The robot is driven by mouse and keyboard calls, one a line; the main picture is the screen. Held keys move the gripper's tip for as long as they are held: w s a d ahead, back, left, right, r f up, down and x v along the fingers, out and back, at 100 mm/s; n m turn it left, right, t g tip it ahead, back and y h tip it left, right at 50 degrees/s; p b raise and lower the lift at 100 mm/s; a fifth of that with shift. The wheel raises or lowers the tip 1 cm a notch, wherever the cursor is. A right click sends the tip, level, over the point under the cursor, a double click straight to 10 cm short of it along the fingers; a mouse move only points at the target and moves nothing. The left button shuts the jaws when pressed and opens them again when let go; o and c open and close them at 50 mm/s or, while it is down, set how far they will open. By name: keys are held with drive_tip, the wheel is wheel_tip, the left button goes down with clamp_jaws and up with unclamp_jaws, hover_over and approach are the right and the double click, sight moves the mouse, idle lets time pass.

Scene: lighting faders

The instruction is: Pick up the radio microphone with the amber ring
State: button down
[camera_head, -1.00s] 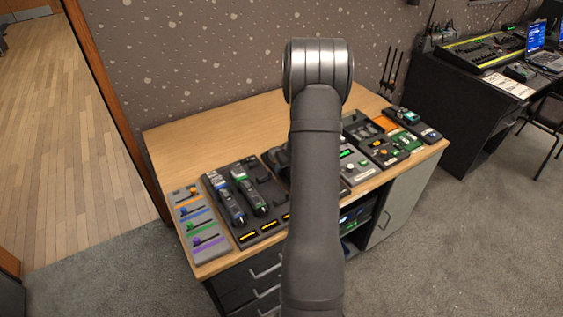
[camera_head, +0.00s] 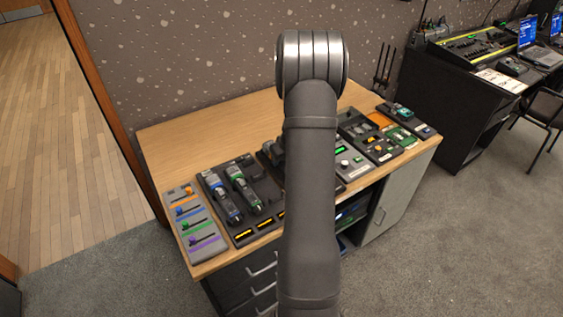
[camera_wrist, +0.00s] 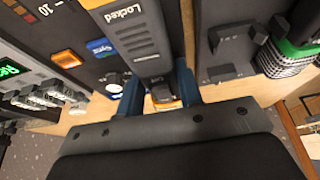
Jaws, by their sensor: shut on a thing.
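In the wrist view my gripper (camera_wrist: 160,93) has its blue fingers shut on a dark grey radio microphone (camera_wrist: 140,45). The body bears a "Locked" label, and a patch of amber shows at its near end between the fingers. I cannot tell whether it is clear of its holder. In the head view my arm hides the gripper and most of this microphone. A microphone with a blue ring (camera_head: 224,203) and one with a green ring (camera_head: 241,188) lie in the dark tray (camera_head: 242,238). The green-ringed one also shows at the right of the wrist view (camera_wrist: 292,48).
A grey fader panel (camera_head: 208,244) lies left of the tray on the wooden bench (camera_head: 190,145). Several control boxes (camera_head: 370,140) lie to the right. The back of the bench is clear on the left. A mixing desk (camera_head: 480,46) and laptop stand beyond.

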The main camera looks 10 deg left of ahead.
drive_tip(key=shift+r, duration=0.6)
drive_tip(key=s+d+r, duration=0.3)
drive_tip(key=d+r, duration=0.5)
drive_tip(key=d, duration=0.3)
drive_tip(key=s+a+f, duration=0.1)
drive_tip(key=a, duration=0.4)
drive_tip(key=s+a+f, duration=0.2)
drive_tip(key=a, duration=0.3)
drive_tip(key=s+a+f, duration=0.2)
drive_tip(key=a, duration=0.3)
drive_tip(key=shift+s+a+f, duration=0.1)
drive_tip(key=shift+a+f, duration=0.05)
drive_tip(key=shift+a, duration=0.2)
drive_tip(key=shift+f, duration=2.3)
drive_tip(key=shift+f, duration=0.55)
drive_tip(key=c, duration=0.9)
unclamp_jaws()
drive_tip(key=c, duration=0.4)
